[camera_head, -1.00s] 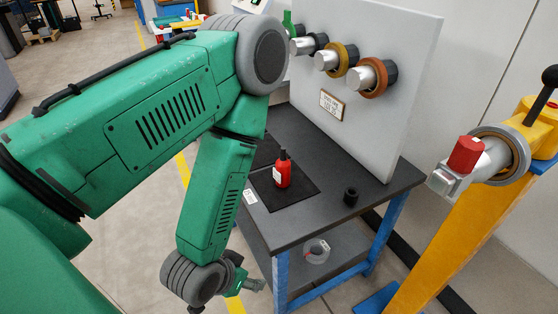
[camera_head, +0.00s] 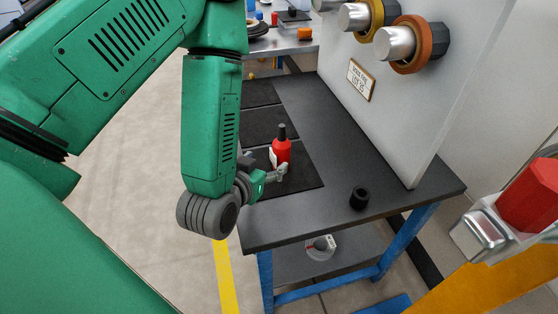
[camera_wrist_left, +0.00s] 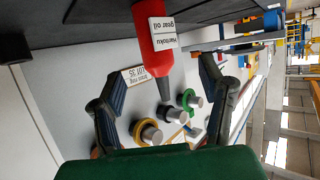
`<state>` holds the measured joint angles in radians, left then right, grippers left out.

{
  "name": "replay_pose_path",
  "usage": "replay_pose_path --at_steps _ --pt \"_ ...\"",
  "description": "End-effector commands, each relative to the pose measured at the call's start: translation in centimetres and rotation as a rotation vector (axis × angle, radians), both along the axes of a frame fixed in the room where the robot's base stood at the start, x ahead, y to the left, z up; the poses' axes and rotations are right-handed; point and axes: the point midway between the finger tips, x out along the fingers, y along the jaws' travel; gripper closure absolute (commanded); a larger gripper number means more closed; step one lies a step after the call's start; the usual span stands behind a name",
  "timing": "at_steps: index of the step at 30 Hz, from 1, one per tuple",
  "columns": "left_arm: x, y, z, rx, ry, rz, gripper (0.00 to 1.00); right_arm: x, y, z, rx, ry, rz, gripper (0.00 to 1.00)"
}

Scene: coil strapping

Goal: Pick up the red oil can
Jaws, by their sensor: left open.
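The red oil can (camera_head: 281,150) stands upright on a black mat on the dark workbench, with a dark nozzle on top and a white label on its side. My left gripper (camera_head: 278,172) is beside the can, low at its near side. In the left wrist view the can (camera_wrist_left: 160,40) lies across the upper middle, its label reading "gear oil". The left gripper (camera_wrist_left: 165,100) is open, its two dark fingers spread to either side, with the can's nozzle reaching into the space between them. My right gripper is not in view.
The workbench (camera_head: 330,215) has a small black cylinder (camera_head: 359,198) on it. A grey upright panel (camera_head: 430,110) with coil-holding posts stands along its right side. A roll of tape (camera_head: 320,247) sits on the lower shelf. A yellow stand with a red part (camera_head: 530,195) is at right.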

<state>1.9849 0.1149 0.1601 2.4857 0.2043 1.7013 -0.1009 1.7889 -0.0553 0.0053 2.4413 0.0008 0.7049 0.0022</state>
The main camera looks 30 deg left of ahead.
Motion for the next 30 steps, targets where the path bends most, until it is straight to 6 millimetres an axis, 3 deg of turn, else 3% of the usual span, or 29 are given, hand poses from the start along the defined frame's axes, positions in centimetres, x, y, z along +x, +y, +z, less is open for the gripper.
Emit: replay_pose_path --at_steps 2,11,21,29,30 --pt "1.6 0.1 -0.8 0.001 -0.006 0.001 0.37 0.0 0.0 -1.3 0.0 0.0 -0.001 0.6" --pt "4.0 0.8 -1.6 0.0 0.0 0.0 0.37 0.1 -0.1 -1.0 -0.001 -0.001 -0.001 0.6" --pt "8.1 1.8 -3.2 -0.001 0.0 -0.001 0.37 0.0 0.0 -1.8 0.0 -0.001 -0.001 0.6" --pt "8.4 1.6 -3.1 0.001 0.0 -0.002 0.37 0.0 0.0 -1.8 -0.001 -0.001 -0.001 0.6" --pt "8.4 1.6 -3.1 0.001 0.0 -0.002 0.41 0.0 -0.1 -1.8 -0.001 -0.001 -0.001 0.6"
